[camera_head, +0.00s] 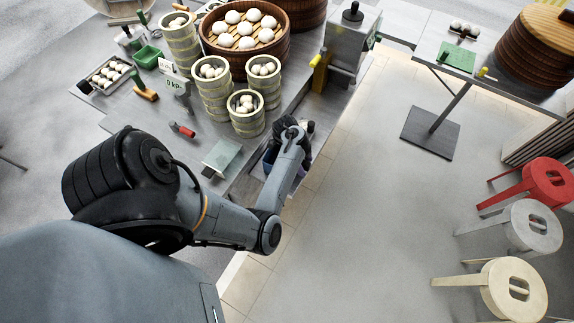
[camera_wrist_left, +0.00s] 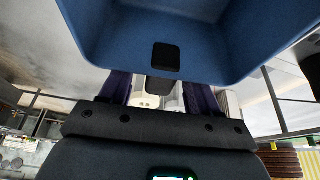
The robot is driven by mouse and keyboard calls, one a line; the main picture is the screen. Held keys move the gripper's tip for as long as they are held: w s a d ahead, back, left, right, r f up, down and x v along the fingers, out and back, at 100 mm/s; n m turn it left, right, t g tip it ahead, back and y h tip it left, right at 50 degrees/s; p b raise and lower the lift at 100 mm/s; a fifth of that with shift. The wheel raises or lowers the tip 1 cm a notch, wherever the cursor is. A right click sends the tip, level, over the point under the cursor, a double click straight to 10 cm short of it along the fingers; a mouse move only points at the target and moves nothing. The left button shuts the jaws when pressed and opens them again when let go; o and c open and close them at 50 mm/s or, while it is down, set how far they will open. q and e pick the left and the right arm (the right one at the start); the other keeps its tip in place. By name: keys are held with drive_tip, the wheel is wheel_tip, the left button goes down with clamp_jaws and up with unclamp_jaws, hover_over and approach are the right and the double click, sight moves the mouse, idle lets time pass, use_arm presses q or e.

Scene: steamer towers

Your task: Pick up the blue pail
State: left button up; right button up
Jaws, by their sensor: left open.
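The blue pail (camera_wrist_left: 120,35) fills the top of the left wrist view, very close to the camera. A dark rectangular patch shows on its near wall. In the head view a small bluish part (camera_head: 269,163), likely the same pail, shows beside my forearm at the table's edge. My left gripper (camera_wrist_left: 158,88) is open, its two dark fingers apart and reaching towards the pail, partly hidden behind it. Whether they touch the pail I cannot tell. In the head view the dark left gripper (camera_head: 288,132) is at the table's edge, its fingertips hidden. My right gripper is not in view.
Steamer towers of buns (camera_head: 247,115) and a wide bamboo steamer (camera_head: 284,45) stand on the table beyond my left gripper. A green-grey board (camera_head: 221,157) and a red-tipped tool (camera_head: 182,130) lie nearby. Stools (camera_head: 520,225) stand at right; the floor between is clear.

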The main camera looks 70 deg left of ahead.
use_arm(q)
drive_tip(key=shift+w+d+f, duration=0.1)
drive_tip(key=shift+f, duration=0.1)
clamp_jaws()
idle(0.3)
drive_tip(key=shift+r, duration=0.55)
wheel_tip(320, 180, up, 9)
drive_tip(key=shift+f+p, duration=0.1)
drive_tip(key=shift+p, duration=0.75)
drive_tip(key=c, duration=0.6)
unclamp_jaws()
clamp_jaws()
